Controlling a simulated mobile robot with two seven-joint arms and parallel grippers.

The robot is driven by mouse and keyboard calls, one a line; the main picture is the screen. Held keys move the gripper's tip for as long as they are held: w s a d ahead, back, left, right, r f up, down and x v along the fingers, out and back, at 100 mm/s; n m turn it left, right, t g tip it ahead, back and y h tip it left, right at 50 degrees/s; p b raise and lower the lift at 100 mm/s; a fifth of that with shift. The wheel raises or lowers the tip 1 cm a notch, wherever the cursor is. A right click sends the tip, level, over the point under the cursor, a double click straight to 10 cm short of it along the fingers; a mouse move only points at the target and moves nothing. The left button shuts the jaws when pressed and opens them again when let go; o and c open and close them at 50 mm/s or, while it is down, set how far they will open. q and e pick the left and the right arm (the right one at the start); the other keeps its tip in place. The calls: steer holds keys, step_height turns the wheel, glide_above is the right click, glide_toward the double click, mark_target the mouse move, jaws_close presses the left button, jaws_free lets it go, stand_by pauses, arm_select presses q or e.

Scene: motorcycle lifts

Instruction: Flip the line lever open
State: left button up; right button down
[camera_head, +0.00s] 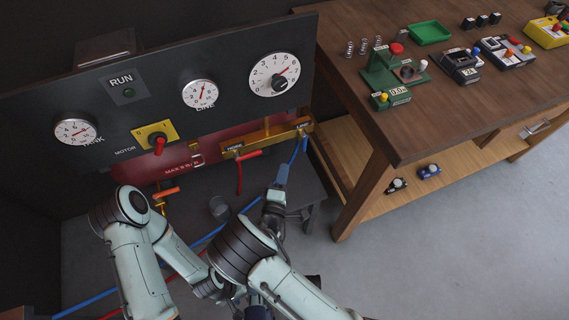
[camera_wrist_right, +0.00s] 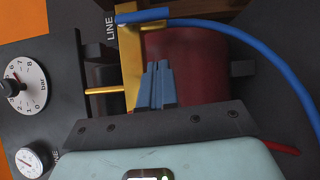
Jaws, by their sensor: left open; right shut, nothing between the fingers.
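The line lever is a blue handle at the LINE end of the brass manifold (camera_head: 265,138). In the head view it is small and I cannot tell it clearly from the blue hose. The right wrist view shows the blue lever (camera_wrist_right: 143,16) lying across the manifold's end, beside the LINE label. My right gripper (camera_head: 281,174) is below the LINE end; its blue fingers (camera_wrist_right: 157,84) are shut, empty and apart from the lever. My left gripper (camera_head: 258,298) is low in the head view, mostly hidden behind my right arm, and its fingers are not clear.
The dark gauge panel (camera_head: 225,85) stands behind. A wooden workbench (camera_head: 440,125) with parts bounds the right side. A blue hose (camera_wrist_right: 250,42) curves right from the LINE end.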

arm_select(q)
steer(key=shift+w+d, duration=0.15)
steer(key=shift+d, duration=0.05)
arm_select(e)
steer(key=v, duration=0.6)
steer(key=shift+d, duration=0.25)
steer(key=s+d+f+m+g+y+p, duration=0.1)
steer(key=s+d+f+m+g+p, duration=0.1)
steer(key=s+d+f+m+g, duration=0.45)
steer(key=s+d+f+m+g+y+p, duration=0.1)
steer(key=s+d+f+m+g+p, duration=0.15)
steer(key=d+f+g, duration=0.55)
arm_select(q)
step_height(320, 180, up, 8)
steer(key=w+p, duration=0.2)
steer(key=p, duration=0.1)
steer(key=shift+w, duration=0.2)
arm_select(e)
steer(key=s+a+r+m+g+y, duration=0.1)
steer(key=s+a+m+g+y, duration=0.2)
steer(key=s+m+y, duration=0.3)
steer(key=s+m+g, duration=0.1)
steer(key=s+m, duration=0.3)
steer(key=s, duration=0.4)
steer(key=shift+s+r+y, duration=0.15)
steer(key=shift+r+y, duration=0.05)
steer(key=shift+y, duration=0.1)
